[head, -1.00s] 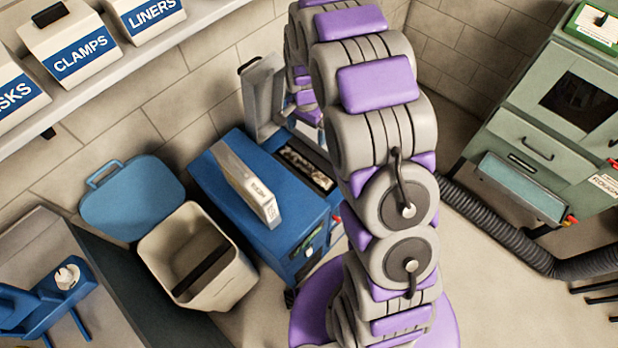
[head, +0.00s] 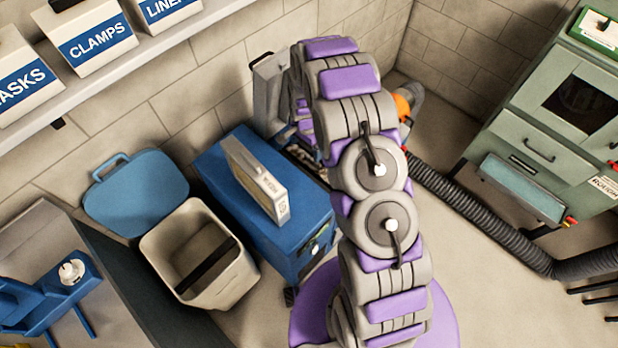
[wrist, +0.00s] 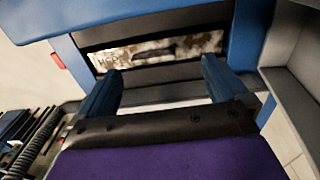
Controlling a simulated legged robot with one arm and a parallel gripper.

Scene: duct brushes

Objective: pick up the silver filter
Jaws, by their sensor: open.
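A flat filter panel with a pale silver-grey frame (head: 258,180) stands on edge on top of the blue machine (head: 285,235) in the head view. In the wrist view, a second filter, its face mottled brown and white (wrist: 155,50), sits in a slot in the front of the blue machine (wrist: 130,16). I cannot tell for certain which one is the silver filter. My gripper (wrist: 161,66) is open, its two blue fingers spread in front of the slot, with nothing between them. My arm hides the gripper in the head view.
An open beige bin (head: 200,255) with a blue lid (head: 135,195) stands left of the machine. A shelf with labelled boxes (head: 95,40) runs along the wall. A green cabinet (head: 540,150) and a black ribbed hose (head: 480,215) are at right.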

